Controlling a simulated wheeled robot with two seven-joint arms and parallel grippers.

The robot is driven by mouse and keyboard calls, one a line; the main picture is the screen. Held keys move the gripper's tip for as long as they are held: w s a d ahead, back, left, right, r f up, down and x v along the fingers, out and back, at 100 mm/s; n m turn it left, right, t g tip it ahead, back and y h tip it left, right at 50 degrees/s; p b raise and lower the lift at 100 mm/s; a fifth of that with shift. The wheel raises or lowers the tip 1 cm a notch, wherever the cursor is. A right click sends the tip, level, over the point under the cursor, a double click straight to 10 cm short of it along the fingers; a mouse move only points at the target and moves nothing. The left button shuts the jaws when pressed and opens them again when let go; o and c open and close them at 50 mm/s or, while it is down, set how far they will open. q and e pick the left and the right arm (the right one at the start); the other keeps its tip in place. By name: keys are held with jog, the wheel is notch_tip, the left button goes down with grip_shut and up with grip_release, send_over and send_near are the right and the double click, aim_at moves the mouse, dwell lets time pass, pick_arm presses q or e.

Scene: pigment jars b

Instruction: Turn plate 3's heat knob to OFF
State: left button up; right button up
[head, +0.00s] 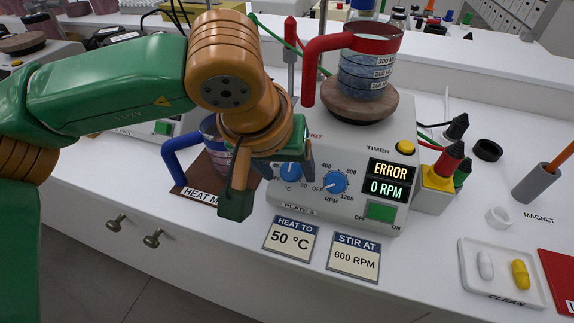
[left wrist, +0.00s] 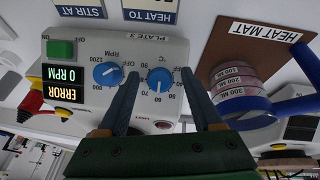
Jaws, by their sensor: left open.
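Plate 3 (head: 300,209) is a grey hotplate stirrer on the bench. Its blue heat knob (head: 290,173), marked °C, is left of the blue RPM knob (head: 333,182). In the left wrist view, upside down, the heat knob (left wrist: 160,79) seems to have its white mark towards the 60 side, not towards OFF. My left gripper (head: 273,187) is open in front of the panel. In the left wrist view its fingers (left wrist: 160,74) lie on either side of the heat knob. I cannot tell whether they touch it. My right gripper is not in view.
A red-handled beaker (head: 370,72) stands on plate 3's brown top. A blue-handled beaker is on the heat mat (head: 188,193), close left of my gripper. The display (head: 388,180) reads ERROR, 0 RPM. Cards (head: 291,239) lie in front. A tray (head: 500,290) sits right.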

pick_arm(q)
jog(key=shift+s, duration=0.1)
jog(key=shift+c, duration=0.3)
grip_shut()
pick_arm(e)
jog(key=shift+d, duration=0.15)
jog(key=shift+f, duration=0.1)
